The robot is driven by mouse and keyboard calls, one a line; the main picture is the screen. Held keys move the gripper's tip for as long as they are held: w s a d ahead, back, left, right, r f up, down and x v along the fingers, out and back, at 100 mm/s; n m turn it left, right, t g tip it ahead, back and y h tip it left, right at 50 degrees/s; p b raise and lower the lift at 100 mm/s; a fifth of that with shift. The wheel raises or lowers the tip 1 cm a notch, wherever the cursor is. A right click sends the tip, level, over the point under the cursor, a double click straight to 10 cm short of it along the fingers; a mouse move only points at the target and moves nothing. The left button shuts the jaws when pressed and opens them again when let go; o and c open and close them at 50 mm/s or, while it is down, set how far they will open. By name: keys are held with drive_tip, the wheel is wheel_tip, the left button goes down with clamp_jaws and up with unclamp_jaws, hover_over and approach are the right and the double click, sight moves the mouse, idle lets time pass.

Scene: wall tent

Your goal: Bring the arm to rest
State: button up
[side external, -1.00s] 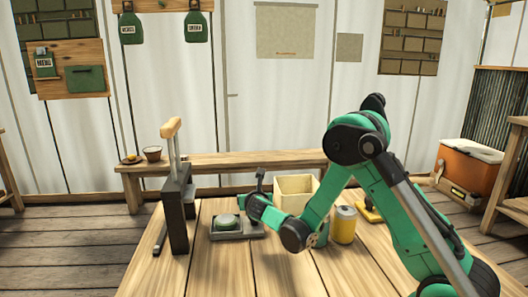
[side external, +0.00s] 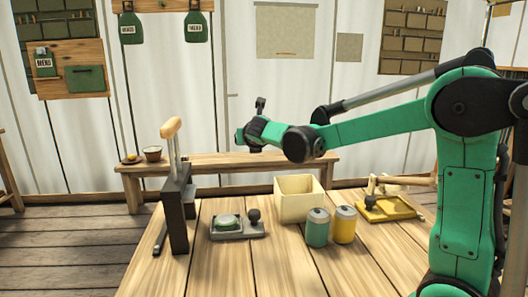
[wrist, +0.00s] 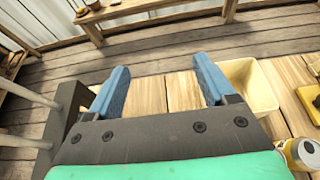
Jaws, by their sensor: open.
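My gripper (wrist: 160,90) is open, its two blue fingers spread wide with nothing between them in the wrist view. In the side view my gripper (side external: 243,138) is raised well above the table (side external: 275,265), over its far edge and in front of the bench. My green arm reaches leftward from its shoulder at the right, nearly level. The fingers are too small to make out clearly in the side view.
On the table are a dark upright block (side external: 179,212) with a tan-handled tool, a grey tray (side external: 247,233) bearing a green disc and dark knob, a cream bin (side external: 298,201), a green can (side external: 317,229), a yellow can (side external: 344,226) and a yellow tray (side external: 388,211). A bench (side external: 240,163) stands behind.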

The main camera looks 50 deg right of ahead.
idle(0.3)
drive_tip(key=s+a+f+m+g+y, duration=0.1)
drive_tip(key=s+a+f+m+y, duration=0.3)
drive_tip(key=s+a+m, duration=0.4)
drive_tip(key=s+a+f+m+g+y, duration=0.1)
drive_tip(key=s+a+f+m+y, duration=0.4)
drive_tip(key=m, duration=1.4)
drive_tip(key=s+a, duration=0.3)
drive_tip(key=a, duration=0.1)
drive_tip(key=shift+s+g+y, duration=0.3)
drive_tip(key=shift+s, duration=0.05)
